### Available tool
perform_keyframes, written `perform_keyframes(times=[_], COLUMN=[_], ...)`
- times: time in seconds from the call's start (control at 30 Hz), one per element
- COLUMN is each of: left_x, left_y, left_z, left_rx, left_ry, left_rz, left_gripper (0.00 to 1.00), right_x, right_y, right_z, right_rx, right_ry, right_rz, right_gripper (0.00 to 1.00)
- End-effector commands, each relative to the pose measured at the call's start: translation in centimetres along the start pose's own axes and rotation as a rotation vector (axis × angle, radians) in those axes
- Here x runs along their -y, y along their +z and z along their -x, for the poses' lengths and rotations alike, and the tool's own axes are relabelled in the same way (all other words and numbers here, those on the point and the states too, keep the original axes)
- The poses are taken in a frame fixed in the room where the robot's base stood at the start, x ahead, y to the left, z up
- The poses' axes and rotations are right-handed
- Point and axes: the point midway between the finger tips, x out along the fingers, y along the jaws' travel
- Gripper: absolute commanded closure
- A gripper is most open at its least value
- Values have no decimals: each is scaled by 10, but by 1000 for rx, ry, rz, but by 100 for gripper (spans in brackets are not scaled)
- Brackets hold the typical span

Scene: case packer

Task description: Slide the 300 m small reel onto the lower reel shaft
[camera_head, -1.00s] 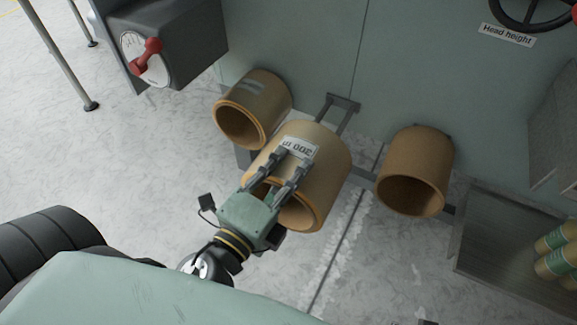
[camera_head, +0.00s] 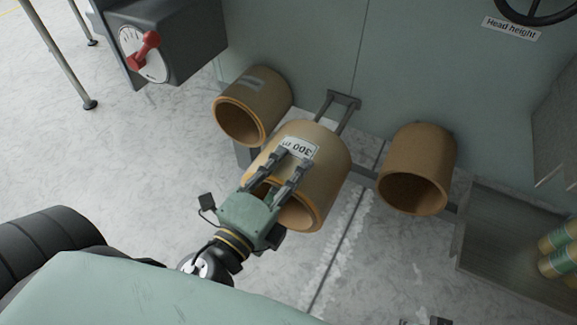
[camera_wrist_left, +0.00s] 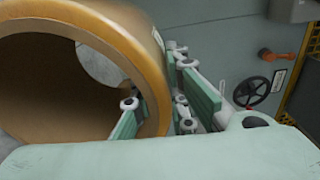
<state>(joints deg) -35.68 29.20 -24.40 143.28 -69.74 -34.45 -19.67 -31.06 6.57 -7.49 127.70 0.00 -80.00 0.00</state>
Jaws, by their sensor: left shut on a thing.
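The 300 m small reel (camera_head: 325,180) is a tan hollow roll with a white label reading 300 m, upside down in the head view. My left gripper (camera_head: 292,166) is shut on the near rim of its wall, one finger inside the bore and one outside. The wrist view shows the reel (camera_wrist_left: 155,70) large at left, with the gripper's green finger pads (camera_wrist_left: 160,115) either side of the wall. A grey bracket (camera_head: 343,101) on the machine front shows just behind the reel. I cannot tell the lower reel shaft apart; it may be hidden behind the reel.
Two other tan rolls stand beside it, one at left (camera_head: 252,105) and one at right (camera_head: 417,168). A grey box with a red lever (camera_head: 147,47) is at upper left. A tray (camera_head: 505,235) with green-banded rolls is at right. Open floor lies at left.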

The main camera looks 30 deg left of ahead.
Motion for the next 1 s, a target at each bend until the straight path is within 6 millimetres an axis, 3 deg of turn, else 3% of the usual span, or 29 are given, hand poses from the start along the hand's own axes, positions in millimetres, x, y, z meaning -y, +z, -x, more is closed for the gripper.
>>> perform_keyframes(times=[0.37, 0.73, 1.0], left_x=[-4, -28, -33], left_y=[1, 1, 1], left_z=[-1, -2, -3], left_rx=[0, 1, 0], left_ry=[-10, -11, -12], left_rz=[-1, -1, -1], left_gripper=[100, 100, 100], right_x=[-1, -2, 0], right_y=[-3, 1, -17], right_z=[25, 48, 43], right_rx=[-14, -31, -105], right_ry=[3, 6, 2], right_rz=[-2, -3, -1], right_gripper=[60, 60, 60])
